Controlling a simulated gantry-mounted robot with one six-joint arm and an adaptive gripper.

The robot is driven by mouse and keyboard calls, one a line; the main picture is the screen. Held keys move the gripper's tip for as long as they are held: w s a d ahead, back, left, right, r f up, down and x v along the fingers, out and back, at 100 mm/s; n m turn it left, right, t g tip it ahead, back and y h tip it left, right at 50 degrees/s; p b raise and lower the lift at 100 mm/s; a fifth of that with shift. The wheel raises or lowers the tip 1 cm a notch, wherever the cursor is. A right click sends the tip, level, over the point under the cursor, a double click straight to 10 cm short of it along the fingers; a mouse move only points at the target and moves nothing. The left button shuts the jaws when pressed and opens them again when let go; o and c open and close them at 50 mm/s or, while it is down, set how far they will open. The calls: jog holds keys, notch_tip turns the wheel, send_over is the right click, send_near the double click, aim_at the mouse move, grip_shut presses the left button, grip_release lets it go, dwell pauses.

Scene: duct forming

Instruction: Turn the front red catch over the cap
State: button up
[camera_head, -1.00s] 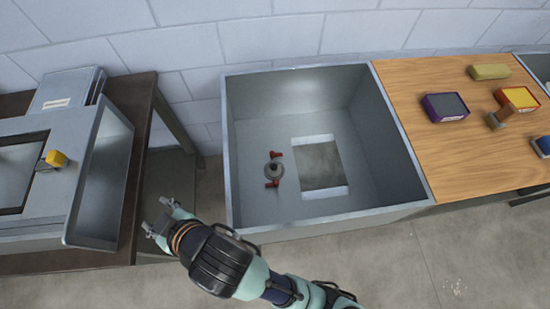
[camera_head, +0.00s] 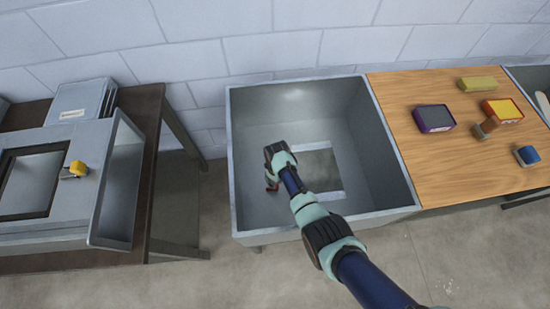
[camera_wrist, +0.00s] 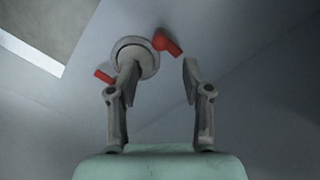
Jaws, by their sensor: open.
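A round grey cap (camera_wrist: 135,58) sits on the floor of the grey sheet-metal box (camera_head: 240,205). In the wrist view the front red catch (camera_wrist: 169,44) is at the cap's upper right edge, pointing away from it. The other red catch (camera_wrist: 104,76) is on the cap's lower left side. My gripper (camera_wrist: 160,72) is open; its left finger overlaps the cap in the picture, and its right finger is right of the front catch. Contact cannot be told. In the head view my gripper (camera_head: 270,163) hides the cap; a red catch (camera_head: 272,187) shows just below it.
The box has high walls and a rectangular floor opening (camera_head: 325,168) right of my gripper. A wooden table (camera_head: 440,165) at right holds several small objects. A metal duct piece (camera_head: 118,195) with a yellow-handled part (camera_head: 77,169) stands on the left bench.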

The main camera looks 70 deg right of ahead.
aim_at(277, 187)
notch_tip(277, 187, down, 8)
jog(key=b, duration=0.4)
jog(key=shift+r+b, duration=0.1)
jog(key=shift+b, duration=0.25)
grip_shut()
